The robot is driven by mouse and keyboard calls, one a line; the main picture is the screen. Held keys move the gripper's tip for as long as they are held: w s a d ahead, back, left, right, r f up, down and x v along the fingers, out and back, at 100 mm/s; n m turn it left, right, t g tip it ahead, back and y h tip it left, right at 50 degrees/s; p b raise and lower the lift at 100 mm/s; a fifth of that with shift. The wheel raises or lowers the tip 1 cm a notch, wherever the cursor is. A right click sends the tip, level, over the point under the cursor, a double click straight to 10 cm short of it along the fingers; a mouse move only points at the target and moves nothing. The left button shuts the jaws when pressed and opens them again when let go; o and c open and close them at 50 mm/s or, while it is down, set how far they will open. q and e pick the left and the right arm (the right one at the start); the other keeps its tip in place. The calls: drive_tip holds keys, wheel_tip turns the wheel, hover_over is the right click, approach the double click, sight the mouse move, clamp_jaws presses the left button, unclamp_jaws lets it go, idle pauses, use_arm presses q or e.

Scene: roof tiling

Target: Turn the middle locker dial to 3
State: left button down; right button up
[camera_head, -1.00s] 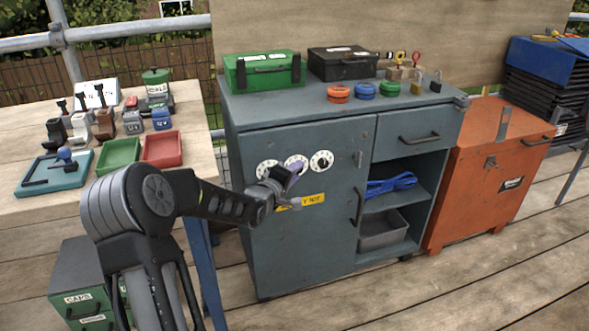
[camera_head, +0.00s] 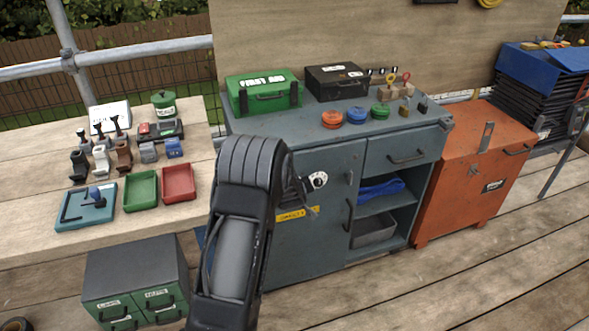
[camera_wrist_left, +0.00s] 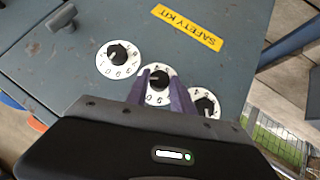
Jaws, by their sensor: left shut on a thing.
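Three white dials with black knobs sit in a row on the grey locker door. The middle dial (camera_wrist_left: 158,98) is between the purple fingers of my left gripper (camera_wrist_left: 161,90) in the left wrist view, and the gripper is shut on its knob. The number at its pointer is too small to tell. One outer dial (camera_wrist_left: 118,58) is clear at the upper left of that view; the other (camera_wrist_left: 207,104) is partly covered by a finger. In the head view, only the right dial (camera_head: 316,180) shows; my left arm hides the others and the fingers. My right gripper is not in view.
A yellow safety kit label (camera_wrist_left: 187,26) is beside the dials, and a door handle (camera_wrist_left: 61,17) sticks out nearby. The locker top (camera_head: 290,118) carries a green first aid box (camera_head: 264,92), a black box (camera_head: 337,82) and coloured pucks. An orange chest (camera_head: 470,180) stands at right.

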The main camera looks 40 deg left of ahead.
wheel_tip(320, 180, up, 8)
drive_tip(key=p, duration=0.5)
use_arm(q)
drive_tip(key=m+g+y+b, duration=0.1)
drive_tip(key=g+b, duration=0.1)
drive_tip(key=b, duration=0.1)
drive_tip(key=m+g+y+b, duration=0.1)
drive_tip(key=g+y+b, duration=0.1)
drive_tip(key=b, duration=0.1)
drive_tip(key=w+d+m+g+y+b, duration=0.1)
drive_tip(key=m+g+b, duration=0.1)
drive_tip(key=shift+w+f+b, duration=0.1)
drive_tip(key=shift+b, duration=0.3)
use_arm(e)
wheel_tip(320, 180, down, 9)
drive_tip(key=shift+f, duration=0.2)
use_arm(q)
drive_tip(key=c, duration=1.1)
unclamp_jaws()
drive_tip(key=shift+a, duration=0.1)
drive_tip(key=v, duration=0.8)
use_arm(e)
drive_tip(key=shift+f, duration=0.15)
